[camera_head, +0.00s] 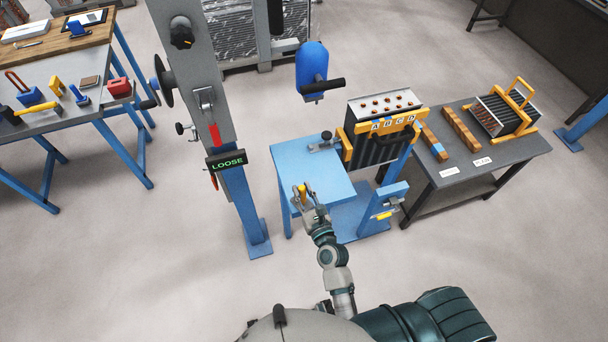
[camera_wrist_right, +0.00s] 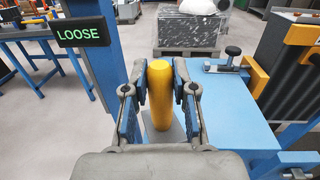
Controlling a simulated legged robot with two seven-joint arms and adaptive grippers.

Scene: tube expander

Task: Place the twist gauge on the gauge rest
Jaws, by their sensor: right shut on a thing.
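My right gripper (camera_head: 305,197) is at the front left corner of the small blue table. It is shut on a yellow cylinder, which I take to be the twist gauge (camera_head: 302,190). In the right wrist view the yellow cylinder (camera_wrist_right: 160,92) stands roughly upright between the fingers (camera_wrist_right: 160,105). A grey plate shows around its lower part; I cannot tell whether they touch. I cannot say for sure which part is the gauge rest; a blue bracket (camera_head: 389,195) with a small yellow piece stands to the right of my gripper. My left gripper is not in view.
A tall grey column (camera_head: 198,75) with a "LOOSE" display (camera_head: 227,161) stands left of my gripper. A clamp (camera_head: 322,143) and a yellow-framed finned block (camera_head: 382,125) sit at the blue table's back and right. A dark side table (camera_head: 470,170) stands further right.

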